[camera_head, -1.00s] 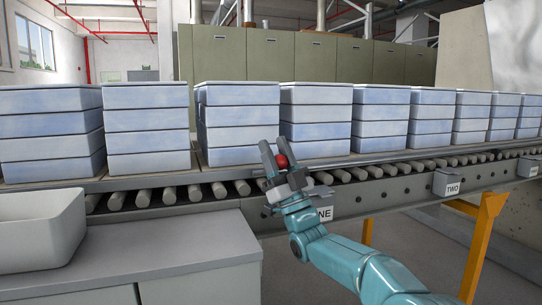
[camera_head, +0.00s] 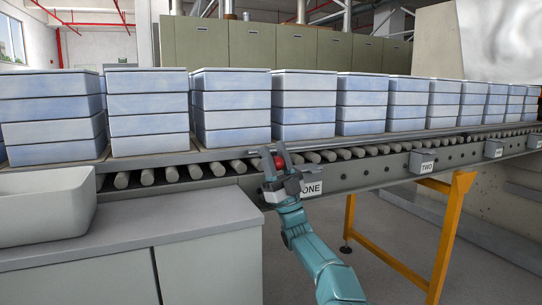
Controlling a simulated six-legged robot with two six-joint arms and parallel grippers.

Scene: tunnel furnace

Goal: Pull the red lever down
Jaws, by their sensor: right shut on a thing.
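The red lever shows as a round red knob (camera_head: 280,162) at the front edge of the roller conveyor, just above the box labelled ONE (camera_head: 313,188). My right gripper (camera_head: 273,162) is around the knob, with a finger on each side, and is shut on it. The lever's shaft is hidden behind the gripper. My right arm reaches up from the bottom of the view. My left gripper is not in view.
Stacks of blue-white trays (camera_head: 231,108) stand along the conveyor behind the knob. A grey counter (camera_head: 140,232) with a white basin (camera_head: 45,208) is at left. Another box labelled TWO (camera_head: 427,167) and an orange support leg (camera_head: 450,235) are at right.

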